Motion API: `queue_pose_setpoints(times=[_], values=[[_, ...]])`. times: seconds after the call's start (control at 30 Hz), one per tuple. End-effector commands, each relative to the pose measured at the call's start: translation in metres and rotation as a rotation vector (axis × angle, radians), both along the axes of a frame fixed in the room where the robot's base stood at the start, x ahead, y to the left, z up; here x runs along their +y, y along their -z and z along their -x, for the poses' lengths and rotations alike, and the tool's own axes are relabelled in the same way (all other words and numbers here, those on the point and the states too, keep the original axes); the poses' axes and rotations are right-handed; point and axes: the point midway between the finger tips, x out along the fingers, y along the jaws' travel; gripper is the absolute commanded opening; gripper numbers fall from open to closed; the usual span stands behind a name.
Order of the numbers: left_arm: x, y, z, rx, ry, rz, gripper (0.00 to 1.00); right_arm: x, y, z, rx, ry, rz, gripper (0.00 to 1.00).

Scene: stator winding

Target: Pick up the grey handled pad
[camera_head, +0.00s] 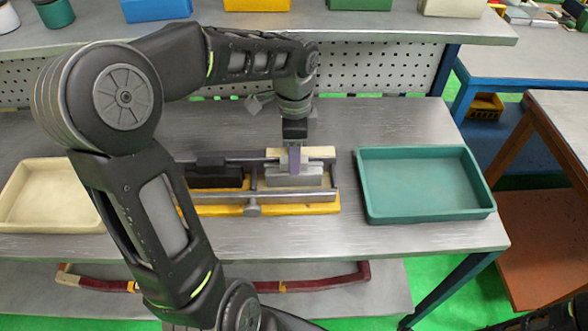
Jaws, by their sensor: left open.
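The grey handled pad (293,180) is a light grey block in the right part of the fixture on the workbench. An upright purple-grey piece (294,160) rises from its middle and looks like its handle. My left gripper (295,142) points straight down right above the pad, at the top of this upright piece. It is open; its fingertips are small here, and I cannot tell whether they touch the handle. My right gripper is not clearly seen; only a dark part shows in the bottom right corner.
The fixture has a yellow base (300,209), metal rods and a dark block (213,178) on its left. A green tray (422,209) stands to the right and a cream tray (45,222) to the left. A shelf (400,28) with bins runs behind. Bare bench lies behind the fixture.

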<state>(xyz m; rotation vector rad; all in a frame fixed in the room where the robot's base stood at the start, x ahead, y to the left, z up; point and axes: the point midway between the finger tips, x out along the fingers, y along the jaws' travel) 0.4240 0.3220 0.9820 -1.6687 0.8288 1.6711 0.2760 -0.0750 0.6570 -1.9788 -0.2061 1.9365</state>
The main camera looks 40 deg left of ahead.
Motion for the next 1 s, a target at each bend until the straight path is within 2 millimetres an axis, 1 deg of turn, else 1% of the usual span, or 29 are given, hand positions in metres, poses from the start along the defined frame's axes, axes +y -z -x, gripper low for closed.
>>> queue_pose_setpoints(times=[0.03, 0.1, 0.17, 0.73, 1.0], values=[[0.0001, 0.0065, 0.0007, 0.002, 0.0, 0.0, 0.51, -0.0001, -0.0012, 0.0002, 0.0, 0.0, 0.001, 0.59], [0.0, 0.0125, 0.0003, 0.001, 0.0, 0.001, 0.51, -0.0001, -0.0015, 0.0003, 0.001, 0.001, 0.001, 0.59], [0.0001, 0.0147, 0.0002, -0.001, 0.0, 0.001, 0.51, -0.0002, -0.0014, 0.0004, 0.001, 0.001, 0.001, 0.59], [0.0001, 0.0147, 0.0, -0.001, 0.0, 0.0, 0.51, -0.0001, -0.0011, 0.0004, 0.001, 0.001, 0.001, 0.59], [0.0001, 0.0146, 0.0, -0.001, 0.0, 0.0, 0.29, -0.0001, -0.0011, 0.0004, 0.001, 0.001, 0.001, 0.59]])
